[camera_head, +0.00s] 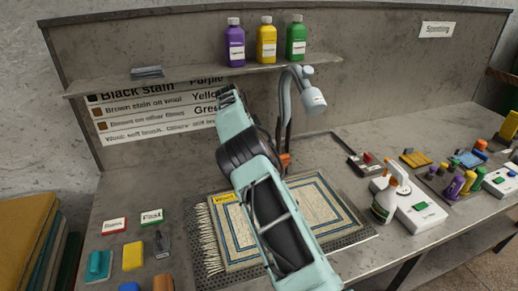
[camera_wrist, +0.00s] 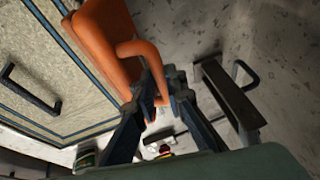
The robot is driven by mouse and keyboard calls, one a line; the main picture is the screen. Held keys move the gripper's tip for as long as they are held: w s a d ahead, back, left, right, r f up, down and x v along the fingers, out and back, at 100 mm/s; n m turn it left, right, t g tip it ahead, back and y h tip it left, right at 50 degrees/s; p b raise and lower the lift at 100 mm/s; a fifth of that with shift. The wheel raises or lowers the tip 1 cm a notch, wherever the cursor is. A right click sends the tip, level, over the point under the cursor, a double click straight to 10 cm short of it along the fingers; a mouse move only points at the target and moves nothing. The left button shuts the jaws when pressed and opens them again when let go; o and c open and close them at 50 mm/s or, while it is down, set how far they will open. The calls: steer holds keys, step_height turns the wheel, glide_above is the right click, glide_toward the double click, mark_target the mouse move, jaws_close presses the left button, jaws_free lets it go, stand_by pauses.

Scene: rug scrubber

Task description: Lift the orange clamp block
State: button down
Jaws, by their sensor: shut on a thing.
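The orange clamp block (camera_wrist: 104,32) fills the upper left of the wrist view, with a loop-like handle on its right side. My gripper (camera_wrist: 157,92) is shut on that handle, its dark fingers closed around it. In the head view only a small orange piece of the block (camera_head: 285,160) shows at the rug's far edge, beside my arm. The rest of the block and my gripper are hidden behind my arm there. I cannot tell whether the block touches the surface below.
The patterned rug (camera_head: 323,206) lies on a dark perforated mat under my arm. A grey lamp-like fixture (camera_head: 313,99) stands close behind. A spray bottle (camera_head: 386,200) and a white box (camera_head: 418,212) stand to the right. Several sponges and labels lie at left. Three bottles (camera_head: 266,42) stand on the shelf.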

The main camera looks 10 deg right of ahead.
steer(key=shift+w+a+t, duration=0.35)
steer(key=shift+w+t, duration=0.05)
steer(key=shift+w, duration=0.4)
steer(key=c, duration=2.3)
jaws_free()
steer(key=o, duration=0.3)
steer(key=shift+w+f, duration=0.5)
steer(key=shift+o, duration=0.2)
steer(key=shift+r, duration=0.1)
steer(key=v, duration=1.2)
steer(key=shift+d, duration=0.1)
